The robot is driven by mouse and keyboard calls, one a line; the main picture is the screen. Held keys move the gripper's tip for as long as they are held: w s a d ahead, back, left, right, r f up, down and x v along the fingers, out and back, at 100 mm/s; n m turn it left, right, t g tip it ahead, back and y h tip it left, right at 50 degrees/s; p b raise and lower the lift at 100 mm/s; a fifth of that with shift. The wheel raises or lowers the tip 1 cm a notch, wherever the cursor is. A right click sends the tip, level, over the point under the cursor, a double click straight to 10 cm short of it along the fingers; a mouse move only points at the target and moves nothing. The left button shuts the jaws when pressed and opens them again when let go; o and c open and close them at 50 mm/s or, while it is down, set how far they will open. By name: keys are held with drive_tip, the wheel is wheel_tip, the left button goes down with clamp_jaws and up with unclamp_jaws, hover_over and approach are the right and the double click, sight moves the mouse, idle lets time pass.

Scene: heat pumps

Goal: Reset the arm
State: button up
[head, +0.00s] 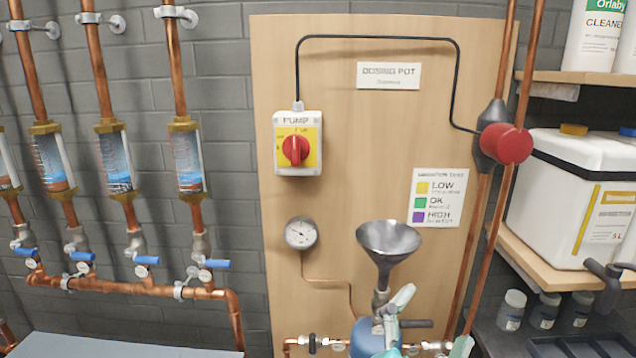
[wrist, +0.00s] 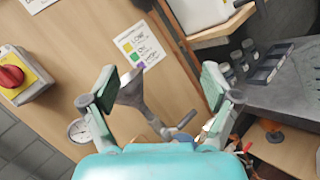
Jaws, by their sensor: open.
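My gripper (head: 432,322) shows at the bottom of the head view, in front of the lower right of the wooden board. In the wrist view my gripper (wrist: 160,88) has its two green-grey fingers wide apart, with nothing held between the pads. The grey metal funnel (head: 388,240) stands on the blue dosing pot (head: 364,338), beyond the fingers. In the wrist view the funnel (wrist: 131,90) appears just inside the left finger, farther off. My gripper hides part of the pot. Whether it touches anything there cannot be told.
A red-knobbed pump switch (head: 297,145), a gauge (head: 301,233) and a colour chart (head: 437,197) are on the board. Copper pipes with blue-handled valves (head: 147,260) run at left. Shelves at right hold a white canister (head: 565,190) and small jars (head: 512,310).

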drive_tip(key=s+d+f+n+t+y, duration=0.1)
drive_tip(key=s+d+f+n+t, duration=0.35)
drive_tip(key=n, duration=0.65)
drive_tip(key=s+d+f+n+t, duration=0.25)
drive_tip(key=s+f+n, duration=0.25)
drive_tip(key=s+n, duration=0.45)
drive_tip(key=s+a+f+n+g+y, duration=0.1)
drive_tip(key=s+f+n+g+y, duration=0.3)
drive_tip(key=s+f+n, duration=0.5)
drive_tip(key=s+a+f+n+g+y, duration=0.2)
drive_tip(key=s+f+n+y, duration=0.6)
drive_tip(key=f+n, duration=0.5)
drive_tip(key=s+n+g, duration=0.1)
drive_tip(key=s+n, duration=0.1)
drive_tip(key=n, duration=0.6)
drive_tip(key=shift+s+a+f+g+y, duration=0.2)
drive_tip(key=shift+g+y, duration=0.1)
drive_tip(key=shift+g, duration=0.1)
drive_tip(key=shift+w, duration=0.15)
